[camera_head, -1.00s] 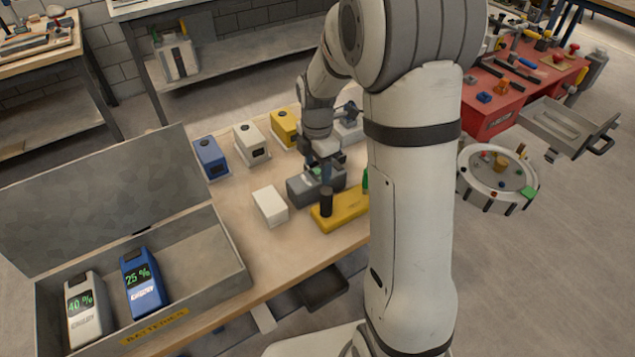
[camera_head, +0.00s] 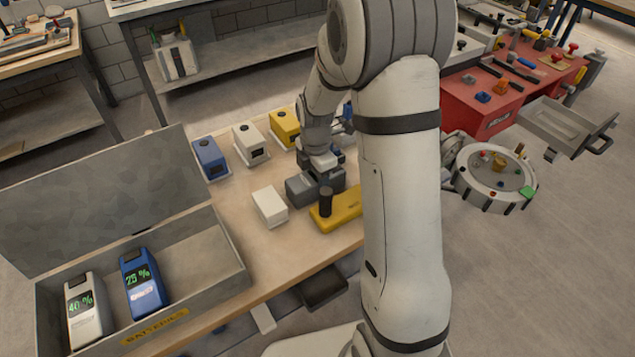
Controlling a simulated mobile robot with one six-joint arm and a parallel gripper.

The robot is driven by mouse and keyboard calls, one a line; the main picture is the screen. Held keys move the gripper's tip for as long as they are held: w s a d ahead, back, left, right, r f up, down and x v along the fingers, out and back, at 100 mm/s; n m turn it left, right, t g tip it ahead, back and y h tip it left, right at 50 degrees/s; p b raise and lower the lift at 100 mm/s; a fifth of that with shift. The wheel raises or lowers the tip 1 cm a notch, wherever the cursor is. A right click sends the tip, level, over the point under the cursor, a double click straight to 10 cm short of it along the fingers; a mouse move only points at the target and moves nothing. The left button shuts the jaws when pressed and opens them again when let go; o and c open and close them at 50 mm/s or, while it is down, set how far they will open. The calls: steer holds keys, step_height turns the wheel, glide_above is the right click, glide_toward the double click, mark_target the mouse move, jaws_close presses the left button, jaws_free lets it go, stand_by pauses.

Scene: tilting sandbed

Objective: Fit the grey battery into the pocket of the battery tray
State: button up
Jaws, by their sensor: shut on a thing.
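The grey battery (camera_head: 302,190) is a dark grey block on the wooden bench, right of a white block. My gripper (camera_head: 324,178) points down over it and is shut on it; the fingertips and the exact grip are partly hidden. The battery appears to rest on the bench, though I cannot tell for certain. The open grey battery tray (camera_head: 220,295), labelled as batteries, is at the lower left. A white battery (camera_head: 86,310) reading 40 % and a blue battery (camera_head: 143,284) reading 25 % lie in its left part. Its right part is empty.
A white block (camera_head: 270,206) and a yellow tool (camera_head: 345,212) with a black knob flank the grey battery. Blue (camera_head: 210,158), white (camera_head: 250,145) and yellow (camera_head: 284,129) units stand behind. The tray's raised lid (camera_head: 95,200) forms a tall back wall.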

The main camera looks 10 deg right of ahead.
jaws_close()
steer(key=shift+w+r, duration=0.1)
